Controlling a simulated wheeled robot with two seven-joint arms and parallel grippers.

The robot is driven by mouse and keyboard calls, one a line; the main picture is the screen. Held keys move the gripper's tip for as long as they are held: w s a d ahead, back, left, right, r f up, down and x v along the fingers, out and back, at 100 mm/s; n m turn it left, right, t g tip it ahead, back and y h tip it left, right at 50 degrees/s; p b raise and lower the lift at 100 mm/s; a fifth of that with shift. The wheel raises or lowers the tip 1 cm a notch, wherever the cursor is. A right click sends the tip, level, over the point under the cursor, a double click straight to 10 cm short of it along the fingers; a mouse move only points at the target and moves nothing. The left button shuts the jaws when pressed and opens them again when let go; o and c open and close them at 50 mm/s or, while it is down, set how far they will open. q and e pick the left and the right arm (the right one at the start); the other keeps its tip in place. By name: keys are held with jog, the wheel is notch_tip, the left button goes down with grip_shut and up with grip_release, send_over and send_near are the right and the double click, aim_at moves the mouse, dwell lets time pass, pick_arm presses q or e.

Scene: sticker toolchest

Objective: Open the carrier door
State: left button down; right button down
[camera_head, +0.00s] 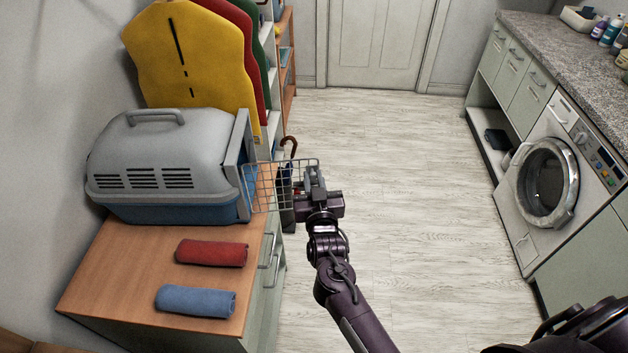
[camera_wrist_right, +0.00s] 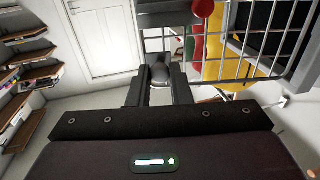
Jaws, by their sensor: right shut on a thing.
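The pet carrier (camera_head: 165,150), with a grey top and blue base, lies on the wooden cabinet top at the left. Its wire door (camera_head: 268,190) stands swung out from the front frame, over the cabinet's right edge, and the opening beside it shows. The door's grid also shows in the right wrist view (camera_wrist_right: 235,68). My right gripper (camera_head: 313,181) is at the door's free edge. In the right wrist view its fingers (camera_wrist_right: 159,84) are shut on a grey rounded part of the door, mostly hidden between them. My left gripper is not in view.
A rolled red towel (camera_head: 212,253) and a rolled blue towel (camera_head: 196,300) lie on the cabinet top (camera_head: 120,268) in front of the carrier. Yellow, red and green boards (camera_head: 185,55) stand behind it. The floor (camera_head: 410,190) to the right is clear, up to a washing machine (camera_head: 550,180).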

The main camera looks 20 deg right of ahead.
jog(key=shift+r, duration=0.1)
jog(key=c, duration=1.3)
grip_release()
jog(key=shift+c, duration=0.2)
jog(key=shift+s, duration=0.15)
jog(key=s+a+b, duration=0.1)
jog(key=s+b, duration=0.1)
jog(key=s, duration=0.5)
jog(key=shift+s+a, duration=0.15)
